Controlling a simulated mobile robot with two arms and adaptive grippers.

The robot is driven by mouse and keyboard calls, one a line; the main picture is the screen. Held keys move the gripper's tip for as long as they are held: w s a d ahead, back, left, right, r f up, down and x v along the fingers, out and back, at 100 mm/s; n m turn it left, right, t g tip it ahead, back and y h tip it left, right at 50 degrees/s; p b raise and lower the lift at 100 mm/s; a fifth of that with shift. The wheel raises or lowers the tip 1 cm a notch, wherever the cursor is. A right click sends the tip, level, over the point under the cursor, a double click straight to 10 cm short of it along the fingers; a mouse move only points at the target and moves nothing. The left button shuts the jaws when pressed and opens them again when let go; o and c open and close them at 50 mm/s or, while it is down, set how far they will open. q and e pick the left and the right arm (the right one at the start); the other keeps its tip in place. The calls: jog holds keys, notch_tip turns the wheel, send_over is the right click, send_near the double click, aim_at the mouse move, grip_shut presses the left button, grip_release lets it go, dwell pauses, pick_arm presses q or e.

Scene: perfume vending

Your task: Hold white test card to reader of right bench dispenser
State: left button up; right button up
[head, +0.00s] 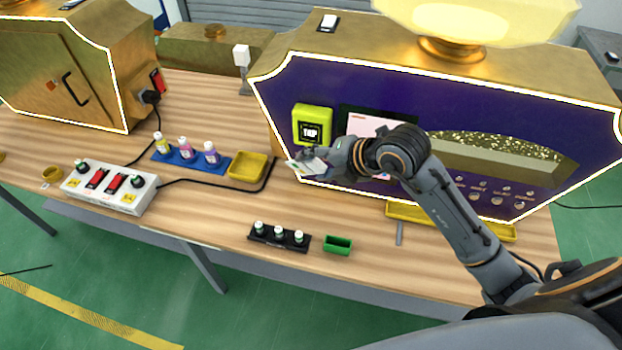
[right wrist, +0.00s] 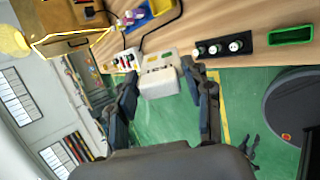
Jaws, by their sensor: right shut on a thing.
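The right bench dispenser (head: 300,85) is a gold case with a purple front outlined in white. Its yellow-green reader (head: 312,125), marked TAP, is on the left of that front. My right gripper (head: 318,164) is shut on the white test card (head: 308,167), just below and in front of the reader, with a visible gap. The card also shows between the fingertips in the right wrist view (right wrist: 158,83). A dark jointed shape at the lower right of the right wrist view may be my left gripper; its jaws are unclear.
A yellow tray (head: 248,166), blue rack of bottles (head: 190,160) and white switch box (head: 110,188) stand left. A black vial rack (head: 278,237) and green bin (head: 338,245) are in front. Another gold dispenser (head: 60,65) stands far left. Black cables cross the table.

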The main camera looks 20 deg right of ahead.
jog(key=w+d+b, duration=0.1)
jog(key=w+d, duration=0.5)
jog(key=w, duration=0.2)
jog(key=shift+w+b, duration=0.35)
jog(key=shift+a, duration=0.1)
dwell(1.2)
jog(key=shift+s+a+p, duration=0.35)
jog(key=shift+s+a, duration=0.6)
jog(key=shift+s, duration=0.45)
jog(key=shift+s+a+p, duration=0.4)
jog(key=shift+s+a, duration=0.5)
jog(key=shift+s, duration=0.45)
jog(key=shift+s+a+p, duration=0.35)
jog(key=shift+s+a, duration=0.6)
jog(key=shift+s, duration=0.45)
